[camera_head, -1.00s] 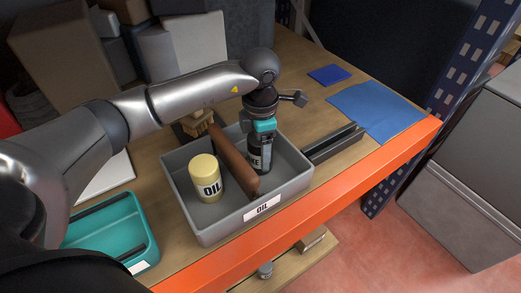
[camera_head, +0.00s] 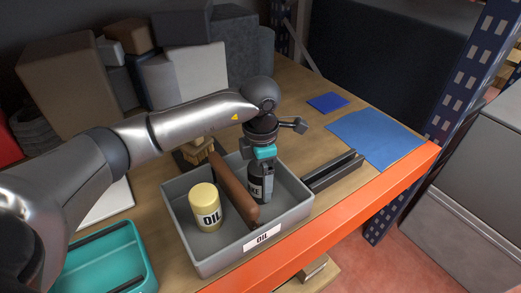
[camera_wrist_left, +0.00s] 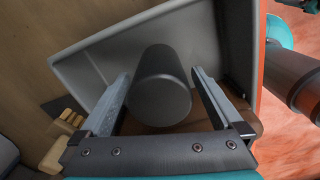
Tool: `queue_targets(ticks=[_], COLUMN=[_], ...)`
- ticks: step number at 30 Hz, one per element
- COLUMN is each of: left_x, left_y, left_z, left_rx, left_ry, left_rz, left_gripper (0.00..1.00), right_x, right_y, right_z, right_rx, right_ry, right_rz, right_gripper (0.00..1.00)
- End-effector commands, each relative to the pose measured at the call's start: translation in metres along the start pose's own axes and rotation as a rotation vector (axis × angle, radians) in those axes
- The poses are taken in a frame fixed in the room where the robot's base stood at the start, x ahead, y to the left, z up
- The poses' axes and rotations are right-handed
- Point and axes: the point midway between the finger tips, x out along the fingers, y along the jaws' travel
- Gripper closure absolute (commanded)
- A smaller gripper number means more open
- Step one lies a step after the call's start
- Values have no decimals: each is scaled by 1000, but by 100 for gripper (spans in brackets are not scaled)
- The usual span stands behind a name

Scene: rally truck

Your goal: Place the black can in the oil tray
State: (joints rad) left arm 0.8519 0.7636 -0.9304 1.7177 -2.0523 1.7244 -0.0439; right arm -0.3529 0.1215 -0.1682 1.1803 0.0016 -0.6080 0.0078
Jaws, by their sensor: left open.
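The black can (camera_head: 257,188) stands upright inside the grey oil tray (camera_head: 288,222), in the compartment right of the brown divider (camera_head: 232,187). My left gripper (camera_head: 262,170) points down over the can. In the left wrist view the gripper (camera_wrist_left: 161,80) is open, with one finger on each side of the can (camera_wrist_left: 160,88). A gap shows between the can and the right finger; contact on the left is hard to tell.
A cream oil can (camera_head: 205,207) stands in the tray's left compartment. A teal tray (camera_head: 105,262) is at lower left. A dark rail (camera_head: 333,171) and a blue sheet (camera_head: 375,138) lie to the right. Boxes (camera_head: 75,78) stack behind. The orange shelf edge (camera_head: 360,199) runs along the front.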

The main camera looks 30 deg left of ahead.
Motion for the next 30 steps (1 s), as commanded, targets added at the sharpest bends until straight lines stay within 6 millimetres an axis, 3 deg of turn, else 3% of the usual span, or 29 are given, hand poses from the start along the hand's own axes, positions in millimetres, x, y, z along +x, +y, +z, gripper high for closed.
queue_targets(ticks=[18,24,30], left_x=[-94,-110,-114], left_y=[1,1,0], left_z=[0,0,0], left_rx=[-2,-1,-1], left_ry=[-2,-1,0], left_rz=[3,2,1], left_gripper=[0,0,0], right_x=[10,10,10], right_y=[25,30,31], right_z=[54,64,67], right_rx=[-8,-8,-9], right_ry=[-11,-11,-11], right_rz=[30,36,37], right_gripper=[50,50,50])
